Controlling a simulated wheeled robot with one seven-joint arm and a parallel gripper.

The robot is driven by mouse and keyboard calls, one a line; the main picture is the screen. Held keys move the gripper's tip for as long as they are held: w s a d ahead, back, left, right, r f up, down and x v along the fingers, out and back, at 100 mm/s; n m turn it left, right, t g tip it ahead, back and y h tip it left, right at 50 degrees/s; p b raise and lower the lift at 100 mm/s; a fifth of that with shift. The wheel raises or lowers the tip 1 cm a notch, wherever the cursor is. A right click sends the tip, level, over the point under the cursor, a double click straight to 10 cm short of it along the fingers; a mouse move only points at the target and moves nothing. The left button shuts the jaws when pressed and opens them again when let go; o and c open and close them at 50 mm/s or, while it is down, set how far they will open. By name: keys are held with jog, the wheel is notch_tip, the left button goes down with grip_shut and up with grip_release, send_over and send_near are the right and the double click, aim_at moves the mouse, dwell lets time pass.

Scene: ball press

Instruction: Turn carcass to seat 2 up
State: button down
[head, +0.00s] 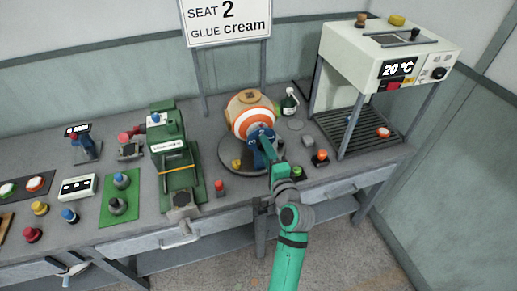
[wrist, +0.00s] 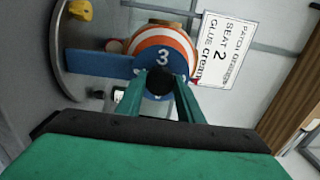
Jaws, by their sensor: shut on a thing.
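The carcass (head: 243,117) is a ball with orange and white stripes, on a round grey turntable (head: 228,158) at the bench's middle right. A tan patch shows on its upper side. My gripper (head: 267,150) is at the near side of the ball. In the wrist view my gripper (wrist: 160,82) has its green fingers shut on a dark round knob (wrist: 160,83) just in front of the 3. Seat 2 cannot be made out.
A sign (head: 227,22) behind the bench reads seat 2, glue cream. A green press (head: 168,140) stands left of the turntable, and a white oven (head: 390,50) reading 20 °C stands right. A dark bottle (head: 289,103) and small coloured knobs surround the turntable.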

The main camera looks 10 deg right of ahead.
jog(key=shift+f, duration=0.15)
jog(key=c, duration=1.2)
grip_release()
jog(key=s, duration=0.3)
jog(key=s+d, duration=0.1)
jog(key=s, duration=0.6)
jog(key=shift+s+d, duration=0.25)
jog(key=shift+s, duration=0.15)
jog(key=s+a+f+n+g+h, duration=0.1)
jog(key=s+a+f+n+h, duration=0.15)
jog(key=s+f, duration=0.5)
jog(key=s+a+f+n+g+h, duration=0.1)
jog(key=s+a+f+n, duration=0.2)
jog(key=s+f, duration=0.5)
jog(key=s+a+r+n, duration=0.1)
jog(key=s+a+n, duration=0.1)
jog(key=s, duration=0.4)
jog(key=s+a+r+n, duration=0.1)
jog(key=s+a+n, duration=0.2)
jog(key=s+n, duration=0.2)
jog(key=s+a+r+n+y, duration=0.1)
jog(key=s+a+n, duration=0.2)
jog(key=s, duration=0.6)
jog(key=shift+r+n, duration=0.1)
jog(key=shift+n, duration=0.25)
